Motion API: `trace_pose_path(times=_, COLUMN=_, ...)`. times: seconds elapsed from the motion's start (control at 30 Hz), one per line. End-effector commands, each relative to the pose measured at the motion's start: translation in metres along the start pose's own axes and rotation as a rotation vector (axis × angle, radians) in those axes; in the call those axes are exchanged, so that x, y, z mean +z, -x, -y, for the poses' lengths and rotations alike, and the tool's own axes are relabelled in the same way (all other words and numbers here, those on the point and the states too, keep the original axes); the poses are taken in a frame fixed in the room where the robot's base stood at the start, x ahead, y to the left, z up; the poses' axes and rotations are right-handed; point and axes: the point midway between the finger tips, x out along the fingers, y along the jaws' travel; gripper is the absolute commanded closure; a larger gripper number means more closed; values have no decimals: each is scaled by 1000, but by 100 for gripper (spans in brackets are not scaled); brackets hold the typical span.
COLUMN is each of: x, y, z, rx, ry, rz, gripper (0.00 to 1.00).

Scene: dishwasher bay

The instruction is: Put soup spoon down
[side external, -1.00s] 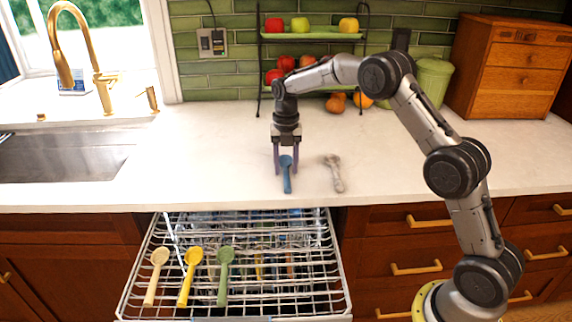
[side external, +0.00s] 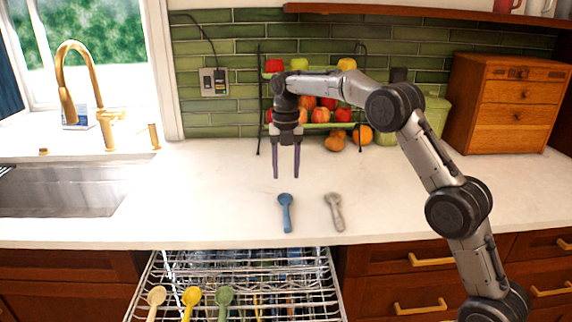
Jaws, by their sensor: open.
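A blue spoon (side external: 286,212) lies on the white counter (side external: 400,205), its bowl end toward the back and its handle toward the front edge. A grey spoon (side external: 334,212) lies to its right, slightly slanted. My gripper (side external: 286,176) is open and empty, with its purple fingers pointing down above the counter, apart from the blue spoon. A cream spoon (side external: 155,302), a yellow spoon (side external: 190,303) and a green spoon (side external: 223,303) lie on the dishwasher rack (side external: 325,290) below the counter. Which one is the soup spoon, I cannot tell.
A fruit stand (side external: 260,95) with apples and other fruit is behind my gripper. The sink (side external: 60,190) and gold faucet (side external: 68,95) are at left, a wooden drawer box (side external: 507,105) at right. The counter left of the blue spoon is clear.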

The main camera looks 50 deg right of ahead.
Motion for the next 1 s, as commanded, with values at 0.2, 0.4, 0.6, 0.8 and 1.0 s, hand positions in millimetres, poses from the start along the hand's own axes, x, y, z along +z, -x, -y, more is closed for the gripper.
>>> trace_pose_path(times=0.2, x=0, y=14, z=0, rx=0, ry=0, rz=0, gripper=48)
trace_pose_path(times=0.4, x=-7, y=24, z=2, rx=7, ry=-48, rz=11, gripper=48)
trace_pose_path(times=0.6, x=-55, y=66, z=20, rx=65, ry=-380, rz=63, gripper=48)
trace_pose_path(times=0.8, x=-125, y=98, z=54, rx=174, ry=-847, rz=95, gripper=48)
trace_pose_path(times=1.0, x=-196, y=104, z=98, rx=307, ry=-1309, rz=72, gripper=48)
